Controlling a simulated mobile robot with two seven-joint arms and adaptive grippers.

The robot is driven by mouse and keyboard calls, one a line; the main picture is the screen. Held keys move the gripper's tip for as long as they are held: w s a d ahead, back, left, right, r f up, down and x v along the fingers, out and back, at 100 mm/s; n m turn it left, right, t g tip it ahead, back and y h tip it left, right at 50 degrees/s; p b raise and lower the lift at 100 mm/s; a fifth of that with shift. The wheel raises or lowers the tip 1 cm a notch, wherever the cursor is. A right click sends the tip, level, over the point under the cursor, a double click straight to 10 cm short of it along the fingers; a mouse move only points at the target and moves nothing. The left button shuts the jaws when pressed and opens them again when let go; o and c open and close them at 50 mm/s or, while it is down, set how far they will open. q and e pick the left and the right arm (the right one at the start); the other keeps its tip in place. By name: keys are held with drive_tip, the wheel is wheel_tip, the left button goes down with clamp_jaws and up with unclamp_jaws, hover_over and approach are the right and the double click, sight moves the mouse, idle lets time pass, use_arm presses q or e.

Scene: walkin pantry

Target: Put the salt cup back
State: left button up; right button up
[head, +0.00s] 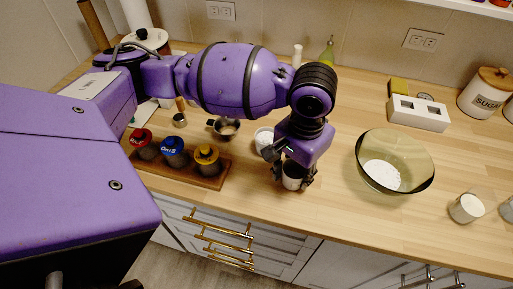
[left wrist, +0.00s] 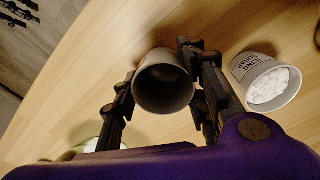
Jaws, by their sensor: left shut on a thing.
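My left gripper (head: 293,184) points down over the counter and is shut on a cup (head: 291,177). In the left wrist view the cup (left wrist: 163,92) sits between the two fingers. Its inside looks dark, with no white contents visible. No label on it can be read, so I cannot tell if it is the salt cup. A white cup labelled icing sugar (left wrist: 265,82), full of white stuff, stands beside the gripper. My right gripper is not in view.
A glass bowl (head: 394,166) with white powder stands to the right. Farther right is a cup (head: 467,208) with white contents. A wooden rack (head: 209,179) with several lidded jars lies left. A white block (head: 417,113) and sugar canister (head: 484,93) stand behind.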

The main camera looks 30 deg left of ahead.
use_arm(q)
drive_tip(key=shift+f, duration=0.1)
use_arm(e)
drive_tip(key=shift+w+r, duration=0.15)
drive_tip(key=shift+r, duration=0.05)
use_arm(q)
drive_tip(key=o, duration=1.2)
drive_tip(key=shift+o, duration=0.2)
drive_tip(key=shift+w, duration=0.1)
wheel_tip(320, 180, up, 12)
drive_tip(key=p, duration=0.2)
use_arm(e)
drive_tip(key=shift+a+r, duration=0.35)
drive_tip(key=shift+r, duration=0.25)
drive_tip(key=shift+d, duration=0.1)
